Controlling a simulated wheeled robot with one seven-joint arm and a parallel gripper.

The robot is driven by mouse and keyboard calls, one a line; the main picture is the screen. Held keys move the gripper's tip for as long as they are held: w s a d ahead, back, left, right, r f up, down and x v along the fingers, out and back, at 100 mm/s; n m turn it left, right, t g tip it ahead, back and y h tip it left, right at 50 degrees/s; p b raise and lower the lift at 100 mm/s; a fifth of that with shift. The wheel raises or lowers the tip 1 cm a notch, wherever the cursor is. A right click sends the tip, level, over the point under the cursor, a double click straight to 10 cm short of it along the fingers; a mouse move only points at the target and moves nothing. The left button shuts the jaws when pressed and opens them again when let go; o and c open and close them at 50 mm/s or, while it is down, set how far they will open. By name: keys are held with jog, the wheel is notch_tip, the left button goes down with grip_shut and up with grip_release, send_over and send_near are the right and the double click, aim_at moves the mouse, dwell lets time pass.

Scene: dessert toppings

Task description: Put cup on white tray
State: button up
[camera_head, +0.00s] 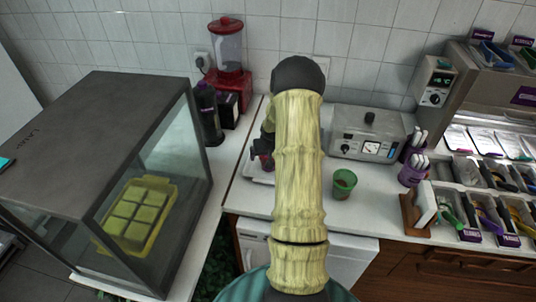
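A green cup (344,184) stands upright on the white counter, just right of my arm, with something dark inside it. A white tray (256,176) lies on the counter to the left of my arm; my arm hides its right part. My gripper (262,152) is dark and shows only partly past the left side of my arm, over or near the tray. Its fingers are mostly hidden, so I cannot tell whether they are open or hold anything. The green cup is apart from the gripper, on the other side of the arm.
A glass-sided case (90,150) with a yellow tray of green squares stands at left. A red blender (230,65) and dark bottles (209,115) stand behind. A metal machine (368,135), purple cups (412,174) and topping bins (490,200) are at right. Counter around the green cup is clear.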

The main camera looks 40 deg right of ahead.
jog(key=shift+r, duration=0.2)
jog(key=b+v, duration=0.1)
jog(key=v, duration=1.1)
dwell(0.5)
jog(key=s+a+r+n, duration=0.1)
jog(key=s+a+r, duration=0.1)
jog(key=a, duration=0.6)
jog(key=s+a+r+n, duration=0.1)
jog(key=a+r+n, duration=0.1)
jog(key=a, duration=0.7)
jog(key=s+a+r+n+g+y, duration=0.1)
jog(key=s+a+n+y, duration=0.1)
jog(key=s+a, duration=1)
jog(key=shift+a+r+g, duration=0.3)
jog(key=shift+a, duration=0.2)
